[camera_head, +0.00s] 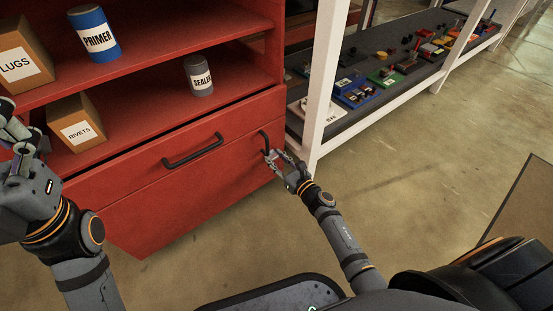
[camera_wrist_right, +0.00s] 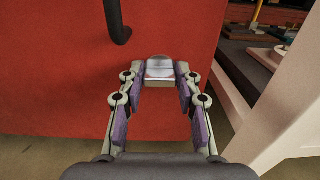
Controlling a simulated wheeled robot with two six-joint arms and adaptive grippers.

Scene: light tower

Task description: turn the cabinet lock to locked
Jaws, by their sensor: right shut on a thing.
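The red cabinet (camera_head: 225,187) has a lower front with a silvery, flat lock piece (camera_wrist_right: 160,68) near its right edge. My right gripper (camera_head: 276,158) is at the cabinet front. In the right wrist view, its fingers (camera_wrist_right: 160,82) are shut on the silvery lock piece, one finger on each side. Most of the lock is hidden by the fingers in the head view. A black upright bar (camera_head: 265,141) is just above the right fingertips; it also shows in the wrist view (camera_wrist_right: 118,22). My left gripper (camera_head: 18,140) is at the left edge, partly cut off.
A black drawer handle (camera_head: 193,151) is left of the lock. Shelves hold a blue primer can (camera_head: 94,34), a grey sealer can (camera_head: 199,76) and a rivets box (camera_head: 80,125). A white post (camera_head: 322,85) stands close to the right. Open floor (camera_head: 410,190) lies beyond.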

